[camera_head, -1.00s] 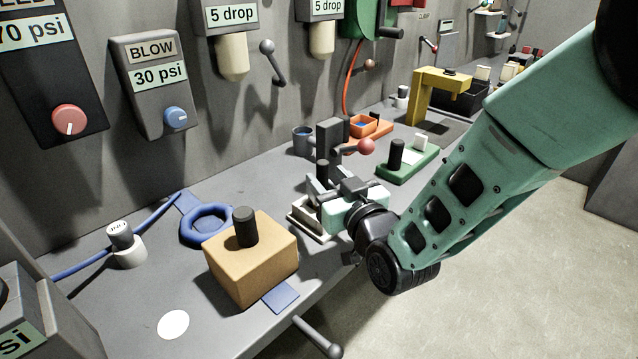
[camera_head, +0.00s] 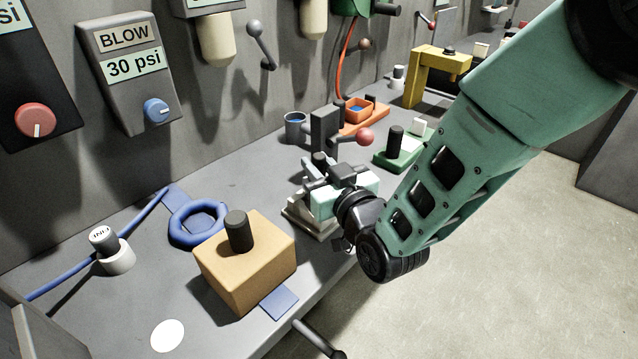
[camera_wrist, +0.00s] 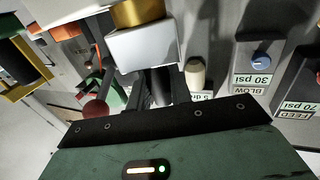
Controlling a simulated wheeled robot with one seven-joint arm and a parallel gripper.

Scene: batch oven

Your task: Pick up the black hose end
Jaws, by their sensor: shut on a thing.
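The black hose end (camera_head: 320,160) is a short dark upright cylinder, partly hidden by my jaws, above a pale base (camera_head: 304,222) near the middle of the bench. My gripper (camera_head: 322,176), pale green with dark fingers, reaches in from the right and is shut on the black hose end. In the wrist view, which looks upside down, a dark upright piece (camera_wrist: 160,86) shows at the fingers. A light grey block (camera_wrist: 142,48) with a brass-coloured part (camera_wrist: 136,12) is just beyond. I cannot tell whether the hose end is lifted off its base.
A grey post with a red-knobbed lever (camera_head: 365,137) stands close behind my gripper. A tan block (camera_head: 247,275) with a black peg and a blue ring (camera_head: 197,224) lie to the left. A green fixture (camera_head: 388,160) is behind right. Wall boxes line the back.

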